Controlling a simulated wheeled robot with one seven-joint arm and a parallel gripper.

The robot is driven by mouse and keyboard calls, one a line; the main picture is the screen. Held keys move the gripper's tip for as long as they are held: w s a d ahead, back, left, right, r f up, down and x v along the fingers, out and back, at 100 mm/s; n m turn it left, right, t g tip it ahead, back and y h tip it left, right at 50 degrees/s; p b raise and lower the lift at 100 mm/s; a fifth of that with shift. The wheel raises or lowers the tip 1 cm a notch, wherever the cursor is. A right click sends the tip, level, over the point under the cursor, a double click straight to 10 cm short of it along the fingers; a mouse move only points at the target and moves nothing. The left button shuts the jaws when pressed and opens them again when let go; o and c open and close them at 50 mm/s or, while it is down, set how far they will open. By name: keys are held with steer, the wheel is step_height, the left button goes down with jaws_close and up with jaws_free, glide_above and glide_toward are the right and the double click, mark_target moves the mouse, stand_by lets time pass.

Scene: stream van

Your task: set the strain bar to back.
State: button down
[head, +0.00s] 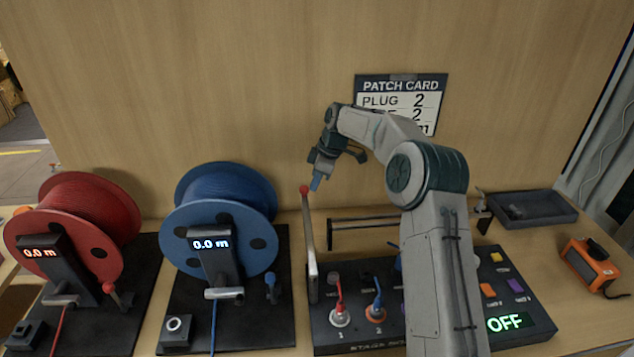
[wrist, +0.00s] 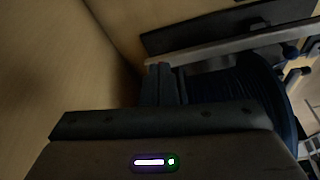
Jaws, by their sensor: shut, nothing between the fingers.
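The strain bar (head: 309,240) looks to be the slim grey lever with a red knob (head: 304,189) at the left end of the stage box (head: 345,338). It stands nearly upright, its top close to the wooden wall. My gripper (head: 315,185) points down beside the knob, just to its right in the head view. Its fingers are together and hold nothing. In the wrist view the closed fingers (wrist: 162,82) show near a pale grey bar (wrist: 235,48), which seems to be the same lever. I cannot tell whether they touch it.
A blue cable reel (head: 222,215) and a red one (head: 90,215) stand to the left. Red and blue plugs (head: 377,300) sit in the box. A low black rail (head: 365,222) is behind it. A dark tray (head: 535,210) and an orange device (head: 590,263) lie right.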

steer(key=d+r+b, duration=0.1)
steer(key=d+r, duration=0.5)
steer(key=r, duration=0.3)
steer(key=shift+d+r, duration=0.35)
steer(key=shift+r, duration=0.05)
